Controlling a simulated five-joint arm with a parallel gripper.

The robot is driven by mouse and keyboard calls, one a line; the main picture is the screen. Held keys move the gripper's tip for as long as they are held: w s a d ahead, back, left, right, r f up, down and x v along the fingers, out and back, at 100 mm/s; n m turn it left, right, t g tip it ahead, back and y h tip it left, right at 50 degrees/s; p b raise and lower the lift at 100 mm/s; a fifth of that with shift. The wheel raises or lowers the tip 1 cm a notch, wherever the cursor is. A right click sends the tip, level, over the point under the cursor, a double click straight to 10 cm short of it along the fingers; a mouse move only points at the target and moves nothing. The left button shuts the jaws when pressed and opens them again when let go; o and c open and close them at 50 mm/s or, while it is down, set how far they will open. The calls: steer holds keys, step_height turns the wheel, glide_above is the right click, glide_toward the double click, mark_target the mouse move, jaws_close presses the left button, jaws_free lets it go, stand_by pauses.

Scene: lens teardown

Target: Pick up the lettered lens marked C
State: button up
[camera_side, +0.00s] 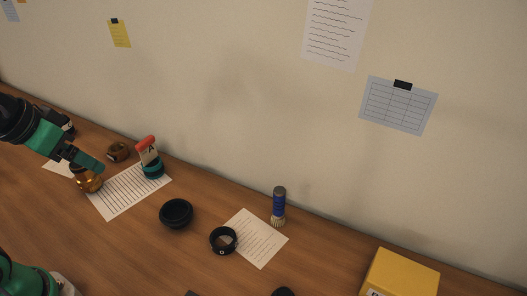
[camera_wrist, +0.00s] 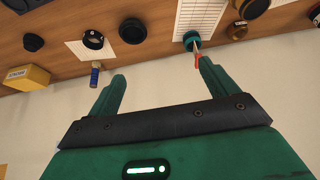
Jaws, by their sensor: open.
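No letter C is clearly legible on any lens. The black ring (camera_side: 217,248) on a white sheet has a small pale round mark on its front, too small to read; it also shows in the wrist view (camera_wrist: 93,40). A black cup-shaped part (camera_side: 176,212) stands to its left, and a brass lens-like part (camera_side: 88,184) lies at the left. My gripper (camera_side: 91,165) is open and empty, close above or beside the brass part in the side view; contact cannot be told. In the wrist view my gripper (camera_wrist: 162,69) has both green fingers apart with only wall between them.
A blue cylinder (camera_side: 279,204) stands upright right of centre. A yellow box (camera_side: 402,274) is at lower right.

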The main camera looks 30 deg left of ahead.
steer(key=w+a+r+g+y, duration=0.1)
steer(key=w+a+r, duration=0.4)
steer(key=w+a, duration=0.55)
steer(key=n+g+y, duration=0.1)
steer(key=n+g, duration=0.2)
glide_above(68, 127)
steer(key=a, duration=0.1)
steer(key=f, duration=1.2)
steer(key=s+f, duration=0.1)
steer(key=f, duration=0.4)
steer(key=shift+a+f, duration=0.15)
steer(key=shift+f, duration=0.25)
steer(key=shift+a+f, duration=0.15)
steer(key=shift+a, duration=0.05)
steer(key=shift+x, duration=1.3)
